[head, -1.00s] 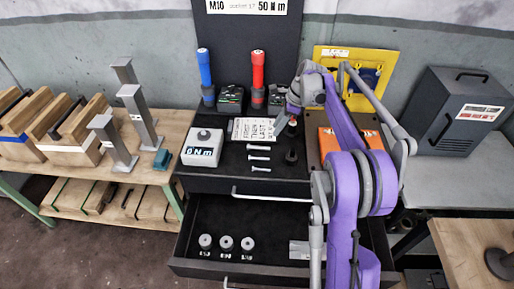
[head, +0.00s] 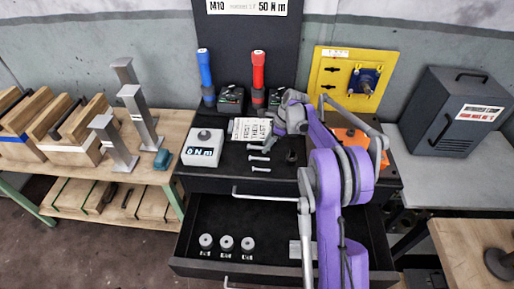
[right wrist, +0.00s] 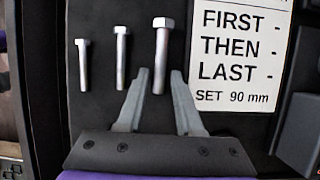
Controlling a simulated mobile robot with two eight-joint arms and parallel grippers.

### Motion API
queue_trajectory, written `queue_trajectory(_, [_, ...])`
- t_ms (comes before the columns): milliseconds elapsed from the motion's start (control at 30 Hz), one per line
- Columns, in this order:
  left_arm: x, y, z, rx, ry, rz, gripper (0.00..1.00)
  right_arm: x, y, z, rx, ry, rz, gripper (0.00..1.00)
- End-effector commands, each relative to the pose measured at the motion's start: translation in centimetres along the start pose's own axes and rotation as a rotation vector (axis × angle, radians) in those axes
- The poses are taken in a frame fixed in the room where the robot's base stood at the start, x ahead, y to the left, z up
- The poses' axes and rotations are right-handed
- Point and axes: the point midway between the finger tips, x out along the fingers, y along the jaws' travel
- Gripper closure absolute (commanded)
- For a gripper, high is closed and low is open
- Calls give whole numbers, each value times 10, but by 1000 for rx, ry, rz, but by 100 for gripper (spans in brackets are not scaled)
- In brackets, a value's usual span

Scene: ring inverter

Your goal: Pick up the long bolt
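Three silver bolts lie side by side on the black bench top. The long bolt (right wrist: 162,55) is the one nearest the printed card; it also shows in the head view (head: 255,147). The middle bolt (right wrist: 120,60) and the short bolt (right wrist: 83,65) lie to its left in the right wrist view. My right gripper (right wrist: 160,75) is open and empty, its fingers on either side of the long bolt's lower shank. I cannot tell how far above the bench top the fingertips are. My left gripper is not in view.
A printed card (head: 249,129) lies beside the long bolt. A grey box with a label (head: 202,148) stands left of the bolts. Blue (head: 204,68) and red (head: 258,70) handled tools stand behind. An open drawer (head: 235,264) below holds several small parts.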

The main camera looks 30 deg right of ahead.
Motion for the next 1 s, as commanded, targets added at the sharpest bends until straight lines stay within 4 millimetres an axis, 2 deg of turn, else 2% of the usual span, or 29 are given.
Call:
queue_trajectory(200, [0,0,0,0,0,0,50,1,0,0,0,0,0,67])
queue_trajectory(400, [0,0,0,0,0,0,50,1,0,0,0,0,0,100])
queue_trajectory(1000, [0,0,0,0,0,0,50,1,0,0,-1,0,0,100])
